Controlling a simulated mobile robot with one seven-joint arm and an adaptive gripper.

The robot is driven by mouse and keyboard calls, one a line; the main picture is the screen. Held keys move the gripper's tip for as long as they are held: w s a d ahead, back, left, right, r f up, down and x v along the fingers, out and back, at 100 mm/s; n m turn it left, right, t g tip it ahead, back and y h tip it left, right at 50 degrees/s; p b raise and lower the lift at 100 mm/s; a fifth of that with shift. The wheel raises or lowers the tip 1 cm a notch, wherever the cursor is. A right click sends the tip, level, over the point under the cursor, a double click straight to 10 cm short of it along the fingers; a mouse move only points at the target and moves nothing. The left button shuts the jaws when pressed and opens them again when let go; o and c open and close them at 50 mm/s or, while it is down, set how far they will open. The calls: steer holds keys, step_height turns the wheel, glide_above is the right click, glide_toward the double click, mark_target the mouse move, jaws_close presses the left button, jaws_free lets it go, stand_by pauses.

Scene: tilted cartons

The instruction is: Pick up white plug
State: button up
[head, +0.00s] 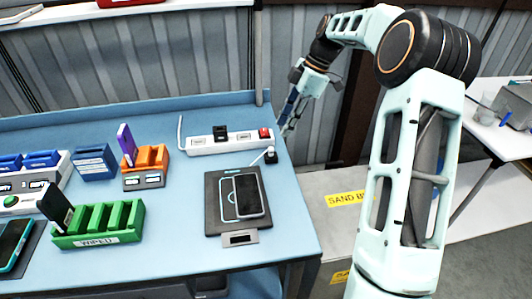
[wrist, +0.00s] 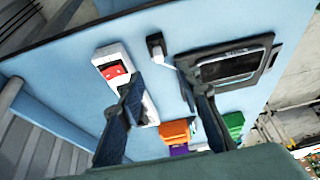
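A small plug (head: 271,156) sits near the right edge of the blue table, at the end of a white cable from the charging pad. Its body looks dark with a paler part; I cannot make out a fully white plug. It also shows in the wrist view (wrist: 155,45), beyond the fingertips. A white power strip (head: 205,145) lies behind it, with a black plug (head: 220,133) in it and a red switch (head: 265,133). My gripper (wrist: 163,90) is open and empty, above the table's right edge by the strip's end.
A black charging pad (head: 213,222) holds a phone (head: 249,196). A green rack (head: 95,238), an orange holder (head: 152,158) and blue bins (head: 95,163) stand to the left. A raised rim (head: 150,107) and a corrugated wall lie behind. The table between rack and pad is clear.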

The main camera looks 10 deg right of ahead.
mark_target(272, 148)
steer(key=x, duration=0.9)
steer(key=shift+w+f+p, duration=0.1)
steer(key=shift+f+p, duration=0.25)
steer(key=shift+p, duration=0.05)
jaws_close()
